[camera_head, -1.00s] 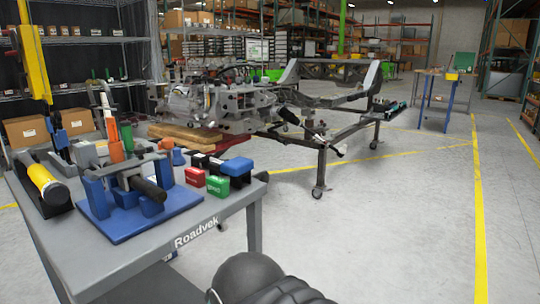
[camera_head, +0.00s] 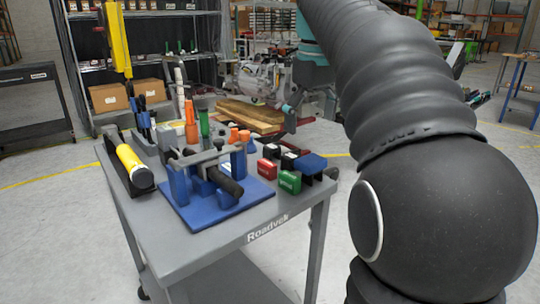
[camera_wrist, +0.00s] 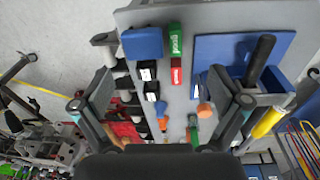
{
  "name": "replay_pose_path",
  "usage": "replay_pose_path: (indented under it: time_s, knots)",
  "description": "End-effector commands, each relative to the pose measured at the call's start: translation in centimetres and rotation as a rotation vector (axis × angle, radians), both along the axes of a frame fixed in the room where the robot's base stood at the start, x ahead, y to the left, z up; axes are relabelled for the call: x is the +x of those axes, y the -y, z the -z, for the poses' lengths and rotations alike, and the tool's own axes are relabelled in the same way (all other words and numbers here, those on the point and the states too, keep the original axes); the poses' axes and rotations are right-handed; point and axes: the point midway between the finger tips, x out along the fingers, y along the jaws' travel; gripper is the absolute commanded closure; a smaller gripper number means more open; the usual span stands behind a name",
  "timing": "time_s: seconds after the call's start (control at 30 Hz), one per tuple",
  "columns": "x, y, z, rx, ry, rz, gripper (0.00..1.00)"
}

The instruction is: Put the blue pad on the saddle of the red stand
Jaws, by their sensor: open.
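The blue pad (camera_head: 311,162) lies at the table's right end, beside small black blocks; it also shows in the wrist view (camera_wrist: 142,43). My gripper (camera_wrist: 160,76) is open and empty in the wrist view, its two fingers spread wide above the table. The pad lies beyond the fingertips, slightly left of the middle between them. In the head view my arm covers much of the right side, and the fingers are hard to make out. A red surface (camera_wrist: 126,130) beside the left finger may be the red stand; its saddle cannot be made out.
A red block (camera_head: 268,168) and a green block (camera_head: 289,182) sit close to the pad. A blue fixture (camera_head: 221,203) with a black cylinder stands left of them on the grey table (camera_head: 202,251). A yellow-and-black tool (camera_head: 133,166) lies at the left edge.

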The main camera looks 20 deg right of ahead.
Motion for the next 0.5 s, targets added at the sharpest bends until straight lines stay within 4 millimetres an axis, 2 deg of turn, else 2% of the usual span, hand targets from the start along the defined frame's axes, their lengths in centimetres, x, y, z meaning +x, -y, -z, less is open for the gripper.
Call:
replay_pose_path:
  time_s: [0.03, 0.1, 0.23, 0.37, 0.5]
  knots:
    - [0.9, 1.0, -1.1, 0.003, -0.019, -0.010, 0.02]
    - [1.5, 2.0, -2.1, 0.008, -0.042, -0.029, 0.02]
    - [2.1, 3.2, -3.2, 0.017, -0.074, -0.055, 0.02]
    - [2.4, 3.9, -3.6, 0.022, -0.090, -0.067, 0.02]
    - [2.4, 3.9, -2.9, 0.024, -0.096, -0.071, 0.02]
